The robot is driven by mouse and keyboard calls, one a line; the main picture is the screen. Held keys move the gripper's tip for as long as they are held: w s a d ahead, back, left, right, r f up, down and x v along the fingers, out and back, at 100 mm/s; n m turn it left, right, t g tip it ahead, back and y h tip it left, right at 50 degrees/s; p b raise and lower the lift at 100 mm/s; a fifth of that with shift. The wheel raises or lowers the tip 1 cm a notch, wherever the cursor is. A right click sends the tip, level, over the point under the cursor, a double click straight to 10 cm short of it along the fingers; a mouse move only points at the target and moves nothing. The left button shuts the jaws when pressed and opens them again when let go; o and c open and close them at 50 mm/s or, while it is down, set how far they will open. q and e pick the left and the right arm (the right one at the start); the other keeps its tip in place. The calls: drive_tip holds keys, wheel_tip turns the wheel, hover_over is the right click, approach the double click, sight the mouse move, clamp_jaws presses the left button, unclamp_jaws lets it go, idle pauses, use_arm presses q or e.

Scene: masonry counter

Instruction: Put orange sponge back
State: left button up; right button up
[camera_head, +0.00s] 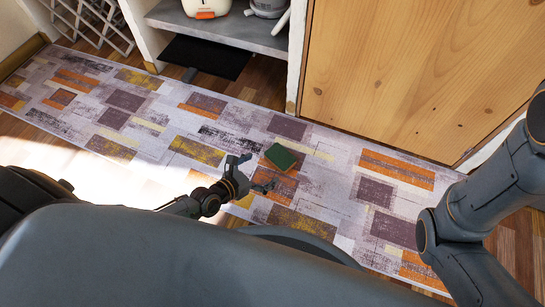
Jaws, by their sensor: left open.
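The sponge (280,157) shows a dark green top and an orange edge. It appears to lie on the patterned rug (330,185), near the middle of the head view. My left gripper (257,173) is open, with its fingers spread just left of and below the sponge in the picture. I see no sponge between the fingers; whether a fingertip touches it I cannot tell. My right arm comes in at the right edge, but its gripper is out of view.
A grey shelf (222,27) at the top holds a white container with an orange base (206,8) and a grey appliance (268,7). A black mat (206,56) lies below it. A wooden door panel (415,75) stands at the right. The rug around the sponge is clear.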

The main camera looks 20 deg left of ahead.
use_arm(q)
drive_tip(key=p+v, duration=0.1)
drive_tip(key=v, duration=0.4)
